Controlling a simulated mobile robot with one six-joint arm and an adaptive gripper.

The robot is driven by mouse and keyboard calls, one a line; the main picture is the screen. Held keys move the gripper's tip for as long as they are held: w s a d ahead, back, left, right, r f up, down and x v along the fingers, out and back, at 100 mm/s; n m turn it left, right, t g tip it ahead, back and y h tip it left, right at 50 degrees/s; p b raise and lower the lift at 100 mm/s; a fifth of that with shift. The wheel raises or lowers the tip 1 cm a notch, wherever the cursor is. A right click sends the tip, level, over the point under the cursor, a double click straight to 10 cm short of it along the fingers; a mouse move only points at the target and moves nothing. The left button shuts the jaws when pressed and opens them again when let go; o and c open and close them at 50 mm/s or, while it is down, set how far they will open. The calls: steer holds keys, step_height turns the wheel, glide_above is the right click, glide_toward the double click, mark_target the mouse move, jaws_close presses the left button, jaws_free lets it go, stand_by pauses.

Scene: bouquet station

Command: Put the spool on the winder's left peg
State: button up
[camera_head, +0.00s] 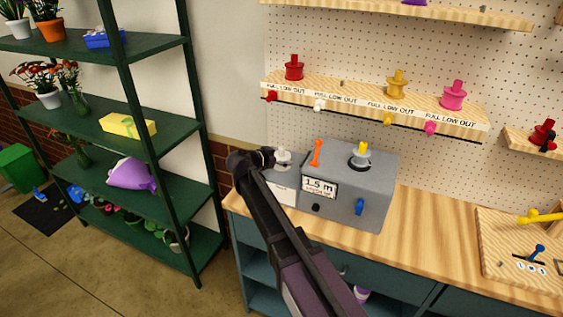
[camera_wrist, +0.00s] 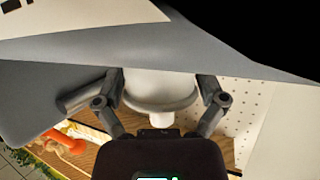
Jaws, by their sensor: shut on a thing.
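A white spool (camera_head: 283,157) shows in the head view at the left end of the grey winder (camera_head: 372,187), over its lower left part. My gripper (camera_head: 268,158) reaches it from the left, with the arm in front. In the wrist view, the fingers of my gripper (camera_wrist: 163,88) stand on both sides of the white spool (camera_wrist: 160,88) and are shut on it. The left peg is hidden, so I cannot tell whether the spool is around it. A yellow piece (camera_head: 361,150) stands on the winder's right part.
An orange lever (camera_head: 317,152) rises from the winder beside the spool. A peg-board shelf (camera_head: 345,98) with red, yellow and pink spools is above. A green plant rack (camera_head: 160,125) stands left. Bare wooden bench (camera_head: 430,230) lies right of the winder.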

steer(key=shift+f, duration=0.2)
steer(key=o, duration=0.8)
steer(key=shift+r, duration=0.2)
steer(key=shift+s+a+r, duration=0.15)
steer(key=shift+s+a+r+p, duration=0.15)
steer(key=shift+s+a+p, duration=0.1)
steer(key=shift+p, duration=0.05)
steer(key=shift+p+v, duration=2)
steer(key=shift+v, duration=3.45)
